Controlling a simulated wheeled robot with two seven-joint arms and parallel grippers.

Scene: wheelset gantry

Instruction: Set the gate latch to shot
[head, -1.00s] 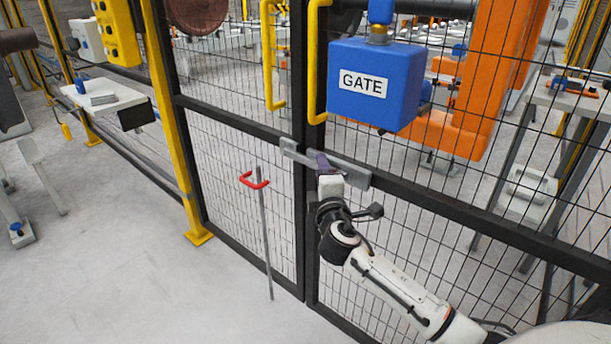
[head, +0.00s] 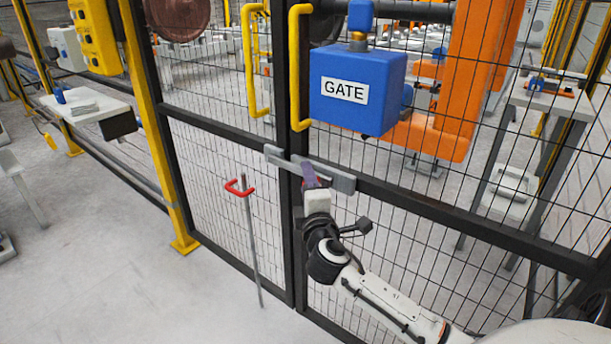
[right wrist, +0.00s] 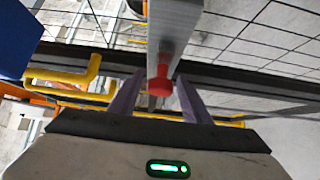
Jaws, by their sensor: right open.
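The gate latch (head: 340,181) is a grey metal bar set across the dark posts where the mesh gate panels meet, below the blue GATE box (head: 352,92). It lies nearly level along the rail. My right gripper (head: 311,172) is at the middle of the latch, with its purple fingers pointing at it. In the right wrist view the fingers (right wrist: 159,92) are apart, one on each side of a red knob (right wrist: 160,85) on the grey bar (right wrist: 170,30). I cannot tell whether they touch it. The left gripper is out of view.
A yellow handle (head: 302,65) stands above the latch on the gate. A thin rod with a red handle (head: 240,187) stands left of the gate posts. A yellow post (head: 150,120) and a white table (head: 85,103) are at left. The floor in front at left is clear.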

